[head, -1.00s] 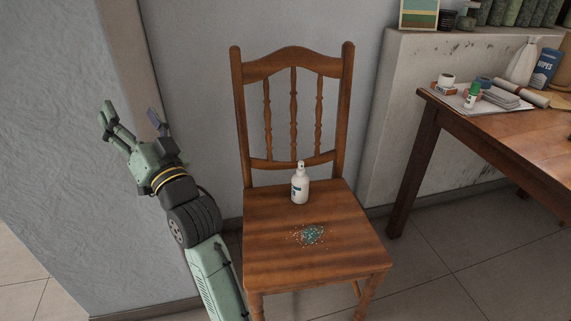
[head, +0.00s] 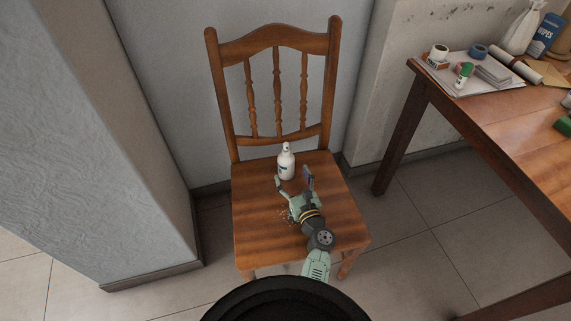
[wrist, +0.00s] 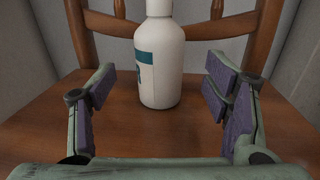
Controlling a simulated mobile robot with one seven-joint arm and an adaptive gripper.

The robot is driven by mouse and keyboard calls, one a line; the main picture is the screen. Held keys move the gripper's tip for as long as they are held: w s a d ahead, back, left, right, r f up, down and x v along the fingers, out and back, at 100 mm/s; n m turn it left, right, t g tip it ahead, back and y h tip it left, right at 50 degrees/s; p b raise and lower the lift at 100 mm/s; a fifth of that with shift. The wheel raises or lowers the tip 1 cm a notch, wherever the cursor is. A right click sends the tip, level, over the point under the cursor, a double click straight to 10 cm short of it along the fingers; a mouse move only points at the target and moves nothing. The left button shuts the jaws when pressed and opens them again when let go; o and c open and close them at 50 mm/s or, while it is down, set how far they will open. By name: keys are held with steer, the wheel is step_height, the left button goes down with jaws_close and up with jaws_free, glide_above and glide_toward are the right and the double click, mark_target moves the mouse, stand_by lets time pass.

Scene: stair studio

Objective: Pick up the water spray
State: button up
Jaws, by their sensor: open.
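The water spray (head: 286,164) is a white bottle with a teal label, standing upright on the wooden chair's seat (head: 262,222) near the backrest. My gripper (head: 294,181) is open over the seat, just in front of the bottle. In the wrist view the bottle (wrist: 160,62) stands ahead, roughly midway between the spread fingers (wrist: 158,88), apart from both. Its top is cut off by the frame there. The chair seat also shows in the wrist view (wrist: 285,118).
The chair's backrest (head: 275,45) rises behind the bottle. A table (head: 485,140) with paper, tape rolls, a glue stick and other items stands to the right. A grey wall pillar (head: 110,140) is at the left.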

mark_target(289, 168)
steer(key=x, duration=0.4)
steer(key=p+x, duration=0.1)
steer(key=x, duration=0.1)
steer(key=shift+w+a+r, duration=0.15)
steer(key=shift+w+r, duration=0.1)
steer(key=c, duration=1.3)
steer(key=shift+c, duration=1.2)
steer(key=shift+r, duration=0.2)
